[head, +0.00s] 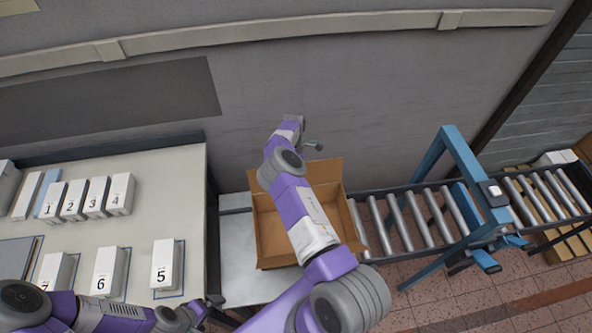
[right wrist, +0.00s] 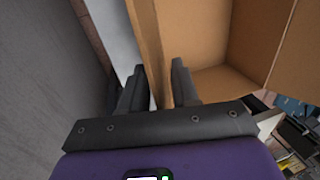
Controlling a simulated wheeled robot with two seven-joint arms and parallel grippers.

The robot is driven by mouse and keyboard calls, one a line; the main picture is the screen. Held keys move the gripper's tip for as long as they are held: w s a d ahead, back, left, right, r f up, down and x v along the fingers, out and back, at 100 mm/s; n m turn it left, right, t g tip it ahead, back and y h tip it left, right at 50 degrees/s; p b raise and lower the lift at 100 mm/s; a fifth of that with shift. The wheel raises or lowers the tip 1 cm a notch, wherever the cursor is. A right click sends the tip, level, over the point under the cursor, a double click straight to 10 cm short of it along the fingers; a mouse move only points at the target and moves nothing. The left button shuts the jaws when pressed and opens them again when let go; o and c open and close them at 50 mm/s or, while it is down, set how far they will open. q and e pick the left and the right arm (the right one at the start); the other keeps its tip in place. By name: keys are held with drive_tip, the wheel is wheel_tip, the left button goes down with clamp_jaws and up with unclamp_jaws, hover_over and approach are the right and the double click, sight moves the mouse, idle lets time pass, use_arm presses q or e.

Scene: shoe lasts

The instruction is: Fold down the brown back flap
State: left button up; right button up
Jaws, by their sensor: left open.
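An open, empty-looking brown carton (head: 272,232) stands between the white table and the roller conveyor. Its brown back flap (head: 325,172) stands up at the far side, partly hidden by my right arm. My right arm reaches over the carton, and my right gripper (head: 313,146) is just behind the back flap. In the right wrist view, my right gripper (right wrist: 157,80) has its fingers apart, with a cardboard panel (right wrist: 150,40) between them; I cannot tell whether they touch it. My left gripper (head: 200,311) is open and empty at the lower left, near the table's front corner.
The white table (head: 150,215) at left holds several numbered white boxes (head: 165,264). The roller conveyor (head: 405,222) with a blue frame (head: 455,160) runs off to the right. A grey wall (head: 350,90) stands close behind the carton.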

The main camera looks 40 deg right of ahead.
drive_tip(key=shift+c, duration=0.2)
clamp_jaws()
idle(1.2)
